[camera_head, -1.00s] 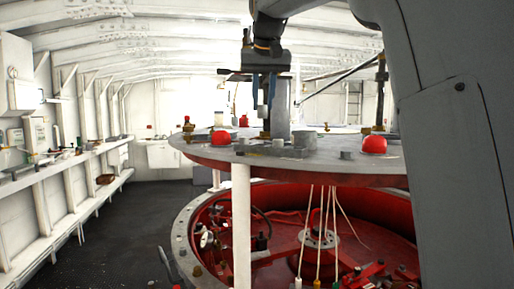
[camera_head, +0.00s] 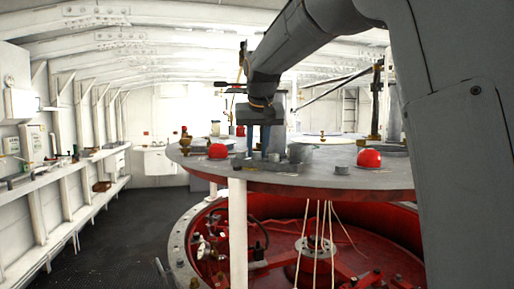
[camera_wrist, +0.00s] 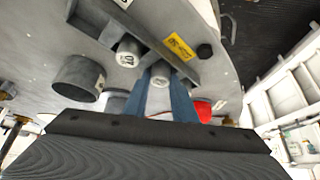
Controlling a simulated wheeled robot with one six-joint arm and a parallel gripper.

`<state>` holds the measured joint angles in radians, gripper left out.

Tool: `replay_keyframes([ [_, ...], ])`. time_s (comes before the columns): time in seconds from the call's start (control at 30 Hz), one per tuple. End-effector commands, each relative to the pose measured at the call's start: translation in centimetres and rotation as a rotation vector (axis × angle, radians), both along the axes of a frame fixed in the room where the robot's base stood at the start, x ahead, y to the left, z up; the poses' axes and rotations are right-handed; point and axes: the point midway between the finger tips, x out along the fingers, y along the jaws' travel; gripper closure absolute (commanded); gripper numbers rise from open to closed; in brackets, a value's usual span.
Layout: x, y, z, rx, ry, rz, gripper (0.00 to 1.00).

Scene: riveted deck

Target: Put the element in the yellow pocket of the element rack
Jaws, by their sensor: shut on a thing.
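My gripper (camera_wrist: 160,84) has two blue fingers shut on a grey cylindrical element (camera_wrist: 160,70) with a pale end. The element rack (camera_wrist: 207,68) is a grey frame on the round deck plate. A yellow tag (camera_wrist: 180,46) marks the part of the rack beside the held element. A second pale-ended element (camera_wrist: 128,52) with a dark mark stands at the rack to the left. In the head view my gripper (camera_head: 265,143) is low over the plate. The lower end of the held element is hidden, so I cannot tell how deep it sits.
The round plate (camera_head: 350,180) also carries red domes (camera_head: 369,158), (camera_head: 217,151) and a grey cylinder (camera_wrist: 78,76) left of the fingers. A white post (camera_head: 237,232) and an open red well (camera_head: 330,262) are below. Dark floor is free at left.

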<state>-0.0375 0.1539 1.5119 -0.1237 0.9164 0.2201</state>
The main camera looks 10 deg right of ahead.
Motion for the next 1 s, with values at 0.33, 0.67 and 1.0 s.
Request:
replay_keyframes([
  [0.33,0.0,-0.1,-0.3,0.000,0.000,-0.001,0.57],
  [0.67,-0.8,0.0,1.4,-0.001,-0.004,-0.001,0.57],
  [1.0,-4.4,0.7,7.0,0.000,-0.003,0.001,0.57],
])
